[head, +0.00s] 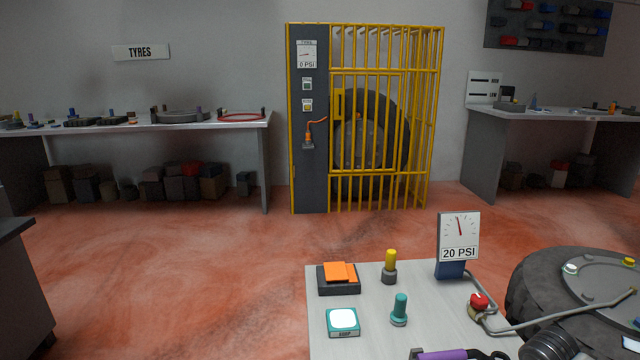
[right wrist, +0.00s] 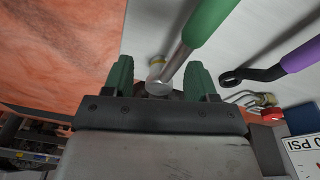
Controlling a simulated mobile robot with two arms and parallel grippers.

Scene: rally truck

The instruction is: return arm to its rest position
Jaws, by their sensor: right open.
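My right gripper (right wrist: 160,78) shows in the right wrist view with its two green fingers apart. A tool with a green handle (right wrist: 210,22) and a metal shaft points down toward the gap between the fingers. The shaft's end shows between the fingers, but they are not closed on it. I cannot tell how far the tool is from them. No gripper shows in the head view, and my left gripper is in neither view.
The red floor (head: 200,270) is open toward the yellow cage (head: 385,185).

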